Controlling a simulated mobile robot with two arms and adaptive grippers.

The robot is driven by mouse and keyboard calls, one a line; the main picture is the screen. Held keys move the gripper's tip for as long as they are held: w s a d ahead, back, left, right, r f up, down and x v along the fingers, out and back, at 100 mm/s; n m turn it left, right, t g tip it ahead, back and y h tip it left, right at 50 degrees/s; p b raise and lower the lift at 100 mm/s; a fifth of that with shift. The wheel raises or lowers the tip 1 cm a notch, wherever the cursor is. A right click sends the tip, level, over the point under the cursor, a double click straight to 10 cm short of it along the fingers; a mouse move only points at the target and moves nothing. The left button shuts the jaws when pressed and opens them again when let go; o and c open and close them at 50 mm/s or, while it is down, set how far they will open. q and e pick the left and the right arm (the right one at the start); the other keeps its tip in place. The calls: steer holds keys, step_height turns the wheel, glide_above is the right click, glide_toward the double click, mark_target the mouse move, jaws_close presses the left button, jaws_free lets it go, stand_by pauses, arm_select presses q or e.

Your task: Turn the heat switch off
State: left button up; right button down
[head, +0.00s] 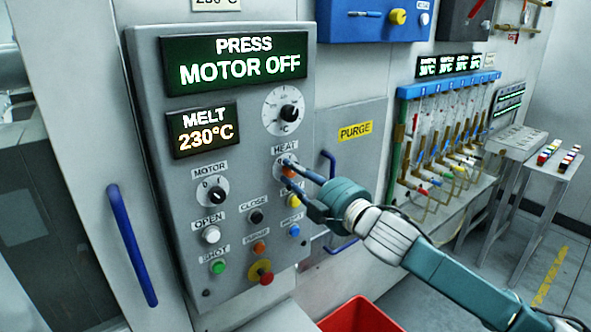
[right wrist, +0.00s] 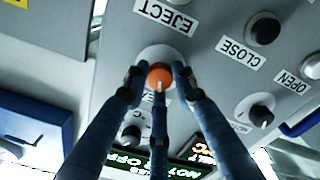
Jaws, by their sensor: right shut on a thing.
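The heat switch (head: 289,172) is an orange round knob on the grey control panel (head: 170,250), just below the HEAT label (head: 285,148). In the right wrist view the orange knob (right wrist: 158,71) sits on a pale round plate, with a white mark on the side towards its partly hidden label. My right gripper (head: 290,168) has its dark blue fingers closed around the knob; in the right wrist view its fingertips (right wrist: 157,78) are at the knob's sides and lower edge. The fingers hide part of the knob. My left gripper is not in view.
The MOTOR knob (head: 213,192), a temperature dial (head: 285,110) and several push buttons, such as a red one on yellow (head: 262,272), sit close by. A blue handle (head: 133,245) stands left of the panel. A red bin (head: 357,316) is below.

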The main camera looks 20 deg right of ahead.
steer(key=shift+n+p, duration=0.35)
steer(key=shift+n, duration=0.75)
steer(key=c, duration=1.4)
jaws_free()
steer(key=v, duration=1.2)
steer(key=shift+f, duration=0.1)
